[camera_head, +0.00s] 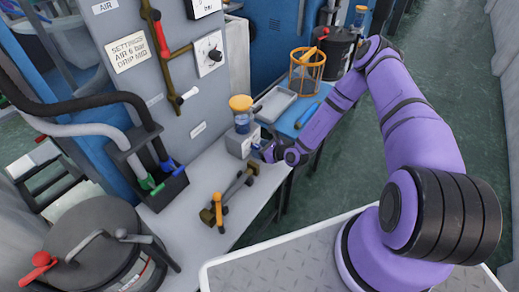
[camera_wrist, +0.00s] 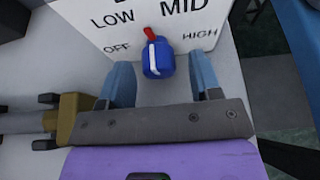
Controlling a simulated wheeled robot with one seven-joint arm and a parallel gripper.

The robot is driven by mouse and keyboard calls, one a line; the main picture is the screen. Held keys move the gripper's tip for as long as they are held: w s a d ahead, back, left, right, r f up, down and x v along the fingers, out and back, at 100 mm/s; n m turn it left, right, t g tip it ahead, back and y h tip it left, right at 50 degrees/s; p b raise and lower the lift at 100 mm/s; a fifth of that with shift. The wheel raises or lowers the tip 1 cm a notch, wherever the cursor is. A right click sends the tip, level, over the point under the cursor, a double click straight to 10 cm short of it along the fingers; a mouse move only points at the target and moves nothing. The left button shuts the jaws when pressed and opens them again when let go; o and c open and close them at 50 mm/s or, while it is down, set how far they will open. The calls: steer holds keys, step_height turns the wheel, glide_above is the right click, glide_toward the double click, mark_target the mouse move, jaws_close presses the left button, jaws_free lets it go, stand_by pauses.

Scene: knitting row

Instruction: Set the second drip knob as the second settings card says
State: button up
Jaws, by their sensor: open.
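The drip knob (camera_wrist: 158,60) is blue with a red pointer, on a pale plate (camera_wrist: 85,28) marked OFF, LOW, MID and HIGH. Its pointer aims up and slightly left, between LOW and MID. My gripper (camera_wrist: 161,80) is open, one finger on each side of the knob with gaps between; I see no contact. In the head view my gripper (camera_head: 262,151) is at the front of the grey drip box (camera_head: 236,143), under a yellow-topped cup (camera_head: 240,107). A settings card (camera_head: 130,50) on the grey panel reads AIR 6 bar, DRIP MID.
A brass-ended pipe piece with an orange handle (camera_head: 218,205) lies on the bench left of my gripper, close by in the wrist view. A white tray (camera_head: 274,104) and an orange wire basket (camera_head: 307,70) stand behind. Hoses hang at left.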

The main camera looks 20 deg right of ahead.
steer(key=shift+w+a+f, duration=0.1)
steer(key=shift+w+a, duration=0.1)
steer(key=c, duration=0.9)
steer(key=m+g+y, duration=0.1)
steer(key=m, duration=0.1)
steer(key=shift+d+m+y, duration=0.15)
steer(key=shift+m+y, duration=0.15)
steer(key=shift+f+m+g+y, duration=0.1)
steer(key=shift+m+g+y, duration=0.45)
steer(key=shift+m, duration=0.75)
steer(key=shift+y, duration=0.35)
